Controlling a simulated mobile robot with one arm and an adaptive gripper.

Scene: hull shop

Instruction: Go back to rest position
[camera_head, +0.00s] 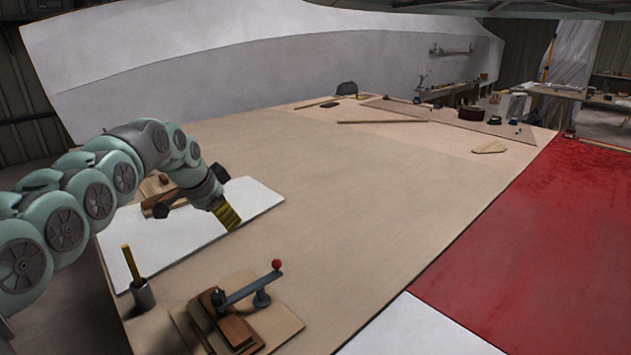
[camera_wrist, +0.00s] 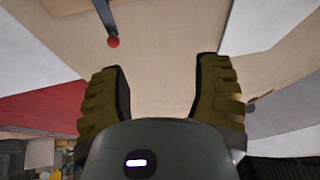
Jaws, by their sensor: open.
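My arm reaches in from the left side of the head view. My gripper (camera_head: 228,216) hangs above the right part of a white board on the workbench, its yellow-brown fingers pointing down and to the right. In the wrist view my gripper (camera_wrist: 160,85) shows two ridged fingers spread apart with nothing between them, so it is open and empty. Bare tan bench surface shows between and beyond the fingers.
A clamp with a red ball knob (camera_head: 276,264) stands on a wooden base in front. A metal cup (camera_head: 143,296) holds a yellow stick. The white board (camera_head: 262,198) carries wooden pieces (camera_head: 160,203) beside my arm. The bench middle (camera_head: 350,180) is clear. A red panel (camera_head: 545,230) lies right.

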